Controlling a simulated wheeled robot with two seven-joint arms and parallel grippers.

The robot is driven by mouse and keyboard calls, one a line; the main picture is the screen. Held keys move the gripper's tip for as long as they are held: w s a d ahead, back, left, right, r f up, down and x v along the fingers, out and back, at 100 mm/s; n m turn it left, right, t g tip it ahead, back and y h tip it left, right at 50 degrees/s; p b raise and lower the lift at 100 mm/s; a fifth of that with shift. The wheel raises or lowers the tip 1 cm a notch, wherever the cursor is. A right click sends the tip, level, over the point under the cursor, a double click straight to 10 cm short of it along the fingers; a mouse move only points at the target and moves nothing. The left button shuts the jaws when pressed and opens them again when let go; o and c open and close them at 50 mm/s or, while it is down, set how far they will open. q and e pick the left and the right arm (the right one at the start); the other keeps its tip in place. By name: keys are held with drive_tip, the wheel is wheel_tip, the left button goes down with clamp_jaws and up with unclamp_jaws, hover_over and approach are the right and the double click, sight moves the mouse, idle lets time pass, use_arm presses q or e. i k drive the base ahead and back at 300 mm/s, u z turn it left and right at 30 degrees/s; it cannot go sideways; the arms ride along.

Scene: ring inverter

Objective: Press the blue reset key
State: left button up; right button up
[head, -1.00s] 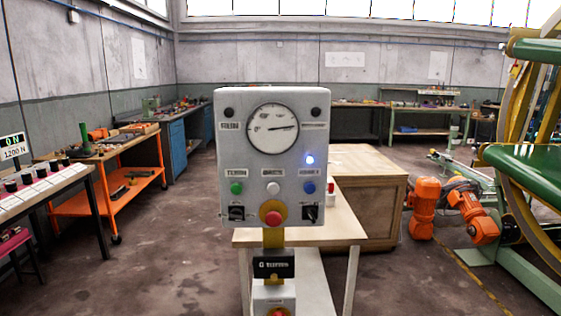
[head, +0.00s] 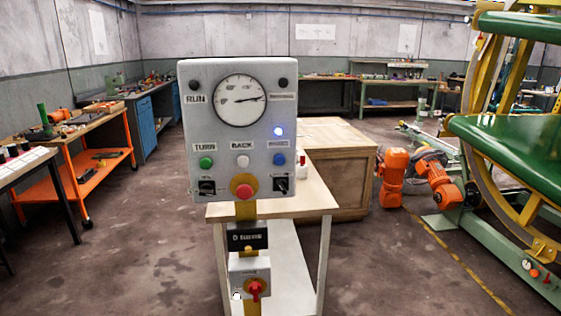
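The grey control panel (head: 216,180) stands upright on a yellow post in front of me. The blue key (head: 279,160) is at its right side, under a small label. A lit blue lamp (head: 278,131) glows just above that label. A green key (head: 206,162) and a white key (head: 243,161) sit in the same row to the left. A red mushroom button (head: 242,190) on a yellow base is below, between two black switches. A round dial (head: 239,100) is at the top. Neither gripper is in view.
A lower box with a red knob (head: 255,288) is on the post. A pale table (head: 318,198) and a wooden crate (head: 350,190) stand behind. Orange robot arms (head: 393,178) and a large green and yellow machine (head: 520,140) are at the right. The floor at lower left is open.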

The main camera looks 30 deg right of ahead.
sight(279, 159)
drive_tip(key=k, duration=0.5)
drive_tip(key=z, duration=0.8)
drive_tip(key=i, duration=0.75)
drive_tip(key=u, duration=0.5)
